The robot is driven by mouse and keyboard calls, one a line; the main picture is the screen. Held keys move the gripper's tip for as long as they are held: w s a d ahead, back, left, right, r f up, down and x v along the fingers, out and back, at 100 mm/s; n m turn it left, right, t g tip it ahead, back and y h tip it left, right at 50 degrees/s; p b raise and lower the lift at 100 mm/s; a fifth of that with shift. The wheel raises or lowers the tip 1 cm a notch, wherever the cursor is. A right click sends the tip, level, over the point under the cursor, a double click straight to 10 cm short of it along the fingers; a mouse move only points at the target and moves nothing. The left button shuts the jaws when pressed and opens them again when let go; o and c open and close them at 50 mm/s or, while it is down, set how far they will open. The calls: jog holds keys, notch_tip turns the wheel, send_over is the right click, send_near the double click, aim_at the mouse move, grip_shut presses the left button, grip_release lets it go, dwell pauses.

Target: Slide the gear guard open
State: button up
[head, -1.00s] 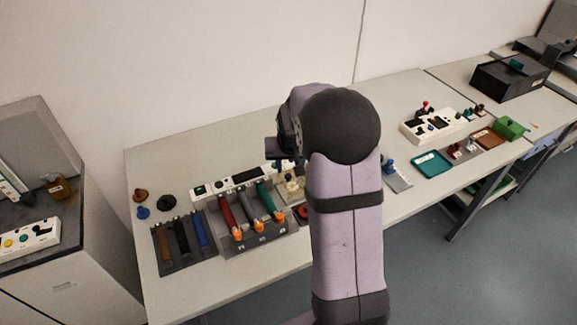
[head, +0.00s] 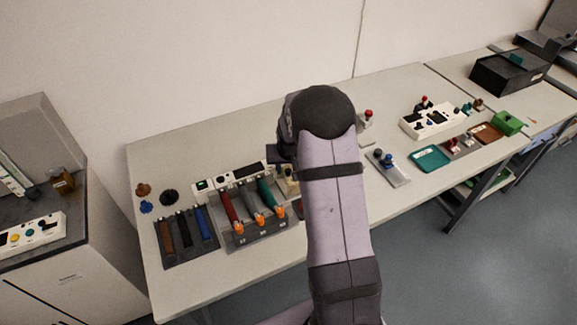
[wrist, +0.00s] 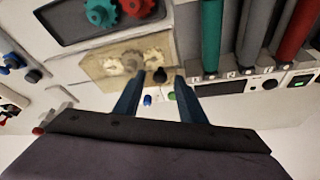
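In the wrist view a yellowish, see-through cover (wrist: 108,68) with pale gears under it lies just beyond my fingertips; I take it to be the gear guard. My gripper (wrist: 160,78) is open, its two dark blue fingers apart and nothing clearly held between them. A black knob (wrist: 160,74) and a small blue knob (wrist: 147,99) show between the fingers; I cannot tell whether anything touches. In the head view the beige gear unit (head: 291,186) is partly hidden by my arm, and my fingertips are hidden too.
A dark tray with red and teal gears (wrist: 103,12) lies beside the cover. A rack with red, grey and teal cartridges (head: 265,234) stands left of my arm, with a white control panel (head: 222,185) behind it. Bare table lies behind the panel.

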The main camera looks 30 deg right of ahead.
jog(key=shift+f, duration=0.2)
grip_shut()
jog(key=d+b, duration=0.1)
jog(key=d, duration=1.2)
jog(key=shift+d, duration=0.3)
grip_release()
jog(key=shift+r, duration=0.1)
